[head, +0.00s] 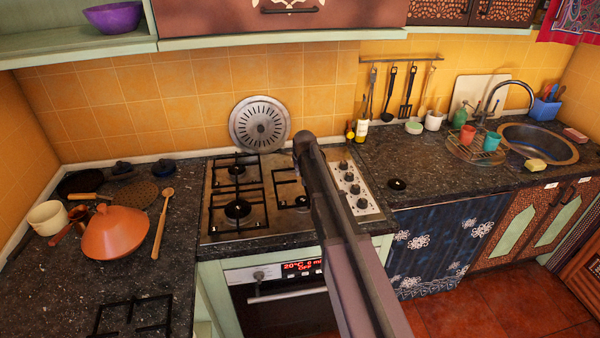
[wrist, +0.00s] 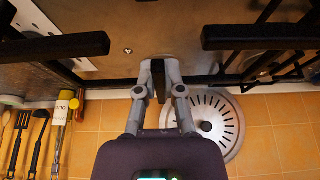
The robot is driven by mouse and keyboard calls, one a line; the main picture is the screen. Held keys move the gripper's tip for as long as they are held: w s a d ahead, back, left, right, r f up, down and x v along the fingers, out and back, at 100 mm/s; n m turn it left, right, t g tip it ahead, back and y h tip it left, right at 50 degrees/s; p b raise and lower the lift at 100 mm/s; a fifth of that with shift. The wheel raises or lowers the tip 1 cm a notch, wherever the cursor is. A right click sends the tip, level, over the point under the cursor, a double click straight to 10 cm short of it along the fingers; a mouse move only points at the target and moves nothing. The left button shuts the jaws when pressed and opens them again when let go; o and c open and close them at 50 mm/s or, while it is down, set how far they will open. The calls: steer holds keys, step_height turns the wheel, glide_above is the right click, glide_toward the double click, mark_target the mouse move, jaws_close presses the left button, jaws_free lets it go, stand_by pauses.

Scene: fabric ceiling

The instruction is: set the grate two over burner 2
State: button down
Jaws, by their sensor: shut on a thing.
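My gripper (wrist: 158,68) is shut on a black bar of a grate, seen between its fingers in the wrist view. Thick black grate bars also show there at left (wrist: 55,47) and right (wrist: 260,37), close to the camera. In the head view my arm crosses the hob and hides the gripper. A black grate (head: 280,182) shows partly left of my arm, near a front burner (head: 301,201). I cannot tell whether it rests on the hob or hangs just above it. No numbers mark the burners, so I cannot tell which is burner 2.
Grates stand over the left burners (head: 238,209) of the hob (head: 225,232). Another grate (head: 135,318) lies on the left counter near an orange tagine (head: 115,233). A round metal disc (head: 260,124) leans on the back wall. A burner cap (head: 397,184) lies on the right counter.

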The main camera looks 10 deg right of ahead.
steer(key=shift+f+b, duration=3.25)
steer(key=shift+f, duration=0.15)
steer(key=shift+f+b, duration=0.45)
steer(key=shift+f, duration=0.05)
steer(key=c, duration=0.7)
jaws_free()
steer(key=o, duration=0.6)
steer(key=shift+r, duration=0.15)
steer(key=shift+r+p, duration=3.4)
steer(key=shift+p, duration=0.15)
